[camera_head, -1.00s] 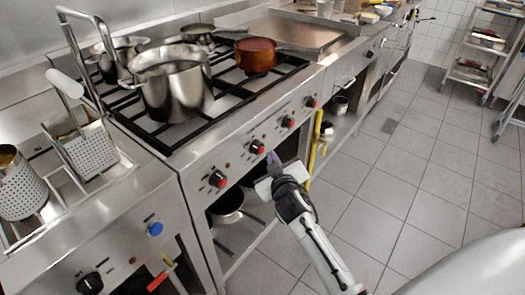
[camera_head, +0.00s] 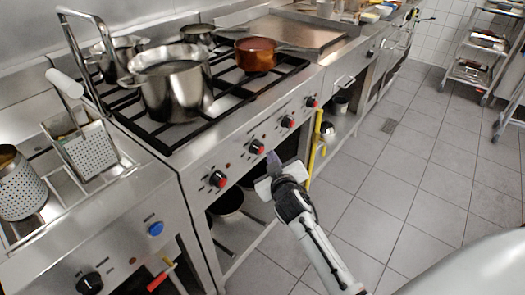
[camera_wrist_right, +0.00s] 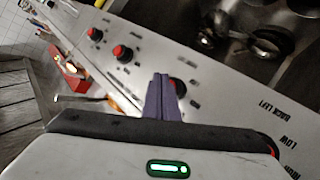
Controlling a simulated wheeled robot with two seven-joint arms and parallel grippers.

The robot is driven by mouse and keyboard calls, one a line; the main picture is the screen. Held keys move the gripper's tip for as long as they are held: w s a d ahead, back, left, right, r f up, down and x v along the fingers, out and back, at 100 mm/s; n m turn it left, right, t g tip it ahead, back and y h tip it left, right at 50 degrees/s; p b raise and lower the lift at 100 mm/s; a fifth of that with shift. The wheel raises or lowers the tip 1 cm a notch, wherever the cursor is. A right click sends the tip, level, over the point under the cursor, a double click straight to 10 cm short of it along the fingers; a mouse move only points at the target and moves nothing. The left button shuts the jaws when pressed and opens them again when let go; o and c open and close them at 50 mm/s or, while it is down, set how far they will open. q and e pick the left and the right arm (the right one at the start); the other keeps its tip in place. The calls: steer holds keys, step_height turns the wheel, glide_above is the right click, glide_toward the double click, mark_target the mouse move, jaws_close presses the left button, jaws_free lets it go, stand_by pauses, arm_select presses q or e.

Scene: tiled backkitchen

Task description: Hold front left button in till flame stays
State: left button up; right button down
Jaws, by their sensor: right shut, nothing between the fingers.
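The stove front (camera_head: 240,163) carries a row of several black knobs with red faces. The second knob from the left (camera_head: 257,147) is right beside the tips of my right gripper (camera_head: 272,160). The leftmost knob (camera_head: 217,179) is farther left and clear. In the right wrist view my right gripper (camera_wrist_right: 162,98) is shut and empty, its purple-grey fingers pointing at the panel. They partly hide a knob (camera_wrist_right: 179,87) there; I cannot tell whether they touch it. A "BACK LEFT" label shows at the right of that view. No flame is visible. My left gripper is not in view.
A large steel pot (camera_head: 172,88) and a copper pan (camera_head: 256,55) stand on the burner grates. A yellow bar (camera_head: 316,142) stands upright at the stove's right. A fryer with baskets (camera_head: 90,150) is at left. The tiled floor (camera_head: 420,190) is clear.

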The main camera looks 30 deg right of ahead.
steer(key=shift+w+a, duration=0.15)
steer(key=shift+w, duration=0.2)
steer(key=shift+w+a, duration=0.15)
steer(key=shift+w, duration=0.2)
stand_by(0.5)
steer(key=shift+s, duration=0.15)
stand_by(3.5)
steer(key=shift+s+d, duration=0.35)
steer(key=shift+s, duration=0.25)
steer(key=s+p, duration=0.1)
steer(key=s+d+p, duration=0.1)
steer(key=s, duration=0.1)
steer(key=s+d, duration=0.1)
steer(key=shift+s+p, duration=0.3)
steer(key=shift+p, duration=0.1)
